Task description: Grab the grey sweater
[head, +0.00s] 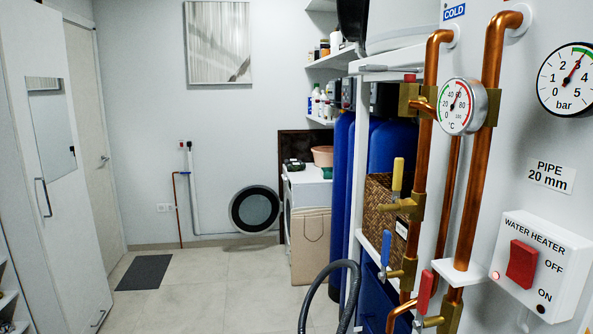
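I see no grey sweater in the head view. Neither of my grippers is in view. A wicker basket (380,214) stands on a shelf of the white rack at the right, partly hidden by copper pipes; I cannot see what is in it. A beige bag or box (311,245) stands in front of a white appliance (306,190) at the back, its contents hidden.
Copper pipes (480,160) with coloured valve handles, a water heater switch box (543,265) and blue vessels (343,190) crowd the right. A grey hose (330,275) curves low in front. A dark mat (143,272) lies on otherwise clear tiles, left of centre. A white cabinet (45,160) lines the left.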

